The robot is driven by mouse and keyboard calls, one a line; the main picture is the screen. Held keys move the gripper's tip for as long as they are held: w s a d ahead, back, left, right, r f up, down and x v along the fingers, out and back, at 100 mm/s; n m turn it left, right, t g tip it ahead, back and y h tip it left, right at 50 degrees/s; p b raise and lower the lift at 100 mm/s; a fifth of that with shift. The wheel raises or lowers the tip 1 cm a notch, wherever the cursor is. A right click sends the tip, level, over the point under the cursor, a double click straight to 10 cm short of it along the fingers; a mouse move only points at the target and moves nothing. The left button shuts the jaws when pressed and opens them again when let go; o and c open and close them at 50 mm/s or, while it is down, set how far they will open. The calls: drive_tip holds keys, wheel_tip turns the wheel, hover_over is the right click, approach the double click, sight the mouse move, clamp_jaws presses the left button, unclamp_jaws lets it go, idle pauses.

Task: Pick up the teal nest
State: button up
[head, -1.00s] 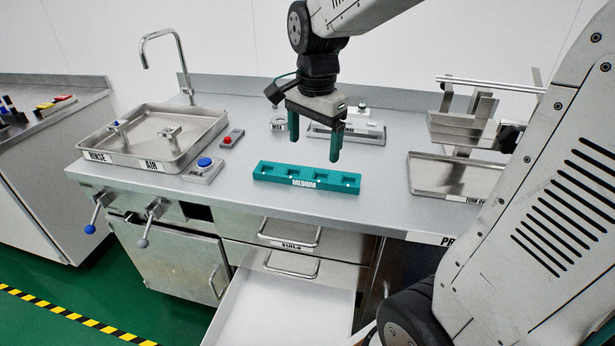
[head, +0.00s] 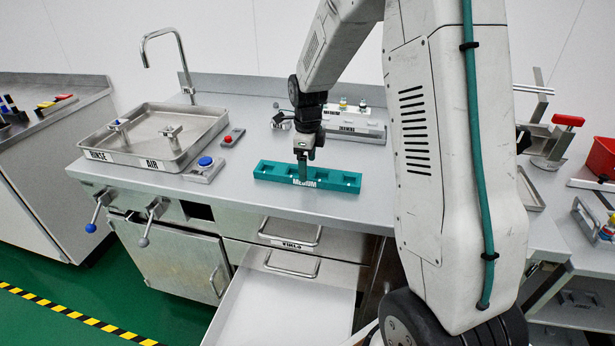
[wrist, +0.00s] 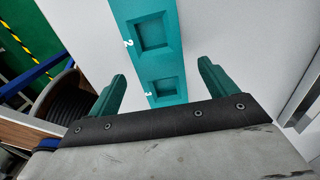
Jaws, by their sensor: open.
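The teal nest (head: 335,181) is a long block with a row of square pockets and a MEDIUM label, lying on the steel counter. It also shows in the wrist view (wrist: 149,52), where the two pockets in sight, marked 2 and 3, are empty. In the wrist view my gripper (wrist: 163,72) is open, with one finger on each side of the nest and gaps between. I cannot tell how far down the fingertips reach.
A sink tray (head: 155,138) and a blue-button box (head: 204,169) stand to the left. A red-button box (head: 232,137) and a labelled rack (head: 352,133) are behind the nest. Below the counter's front edge, a white drawer (head: 285,310) is pulled out.

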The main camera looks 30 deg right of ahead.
wheel_tip(320, 180, down, 2)
drive_tip(key=shift+f, duration=0.15)
drive_tip(key=c, duration=1.2)
